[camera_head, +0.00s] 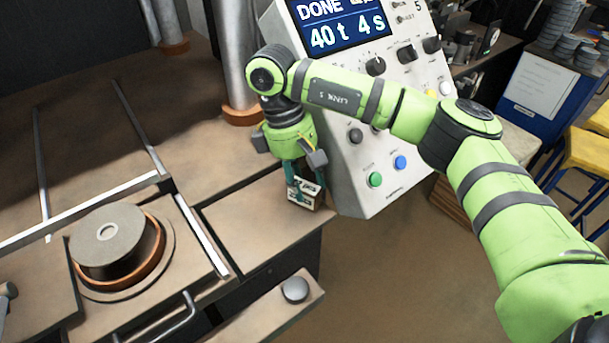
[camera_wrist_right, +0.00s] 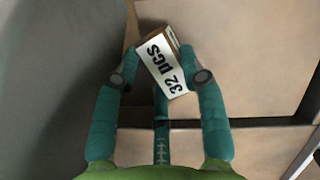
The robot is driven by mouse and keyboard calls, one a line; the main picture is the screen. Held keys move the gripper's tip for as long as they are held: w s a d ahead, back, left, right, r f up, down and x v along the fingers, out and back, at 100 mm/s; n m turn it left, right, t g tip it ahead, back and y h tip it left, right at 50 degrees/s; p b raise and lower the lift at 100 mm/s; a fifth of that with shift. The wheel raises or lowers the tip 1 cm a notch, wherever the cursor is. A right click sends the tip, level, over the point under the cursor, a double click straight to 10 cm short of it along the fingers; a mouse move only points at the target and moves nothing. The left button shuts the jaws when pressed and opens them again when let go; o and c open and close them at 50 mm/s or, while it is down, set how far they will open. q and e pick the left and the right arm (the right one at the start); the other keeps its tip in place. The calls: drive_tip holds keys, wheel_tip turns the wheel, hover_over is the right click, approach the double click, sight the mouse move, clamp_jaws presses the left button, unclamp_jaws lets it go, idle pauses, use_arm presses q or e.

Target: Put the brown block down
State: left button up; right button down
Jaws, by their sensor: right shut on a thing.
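The brown block (camera_head: 304,194) carries a white label and sits between the fingers of my right gripper (camera_head: 304,180), near the right edge of the brown machine table. In the right wrist view the block (camera_wrist_right: 165,62) shows its label, reading something like "32 DCS", tilted between the teal fingertips of the right gripper (camera_wrist_right: 163,68). The gripper is shut on it. Whether the block's underside touches the table surface I cannot tell. My left gripper is not in view.
A control panel (camera_head: 350,180) with a lit screen and knobs stands just right of the block. A round grey disc (camera_head: 108,238) sits in an orange-rimmed holder at the left. Bare brown tabletop (camera_head: 255,220) lies left of the block. A round knob (camera_head: 295,289) is in front.

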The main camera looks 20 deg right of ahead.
drive_tip(key=shift+f, duration=0.15)
drive_tip(key=c, duration=1)
unclamp_jaws()
